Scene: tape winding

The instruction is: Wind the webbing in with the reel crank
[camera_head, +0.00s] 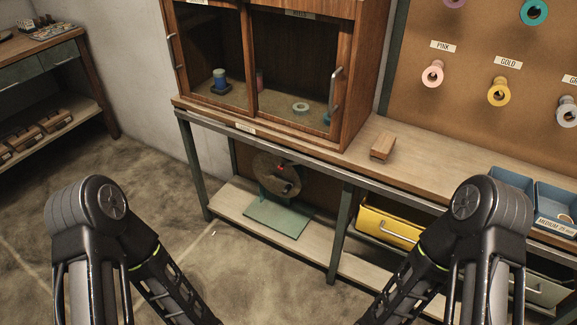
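A round reel (268,172) stands upright on a green base plate (275,221), on the lower shelf under the wooden cabinet. A small red spot and a dark part show near the reel's centre and right side; I cannot tell which is the crank. The webbing cannot be made out at this size. Both of my arms come in from the bottom corners, with forearms angled down and inward. Both grippers are below the picture edge, and neither arm is seen touching the reel.
A wooden cabinet (364,65) with glass doors stands on the workbench (425,160) above the reel. A green bench leg (340,233) stands right of the reel, beside a yellow drawer (388,226). A small wooden block (383,146) lies on the bench. Floor in front is clear.

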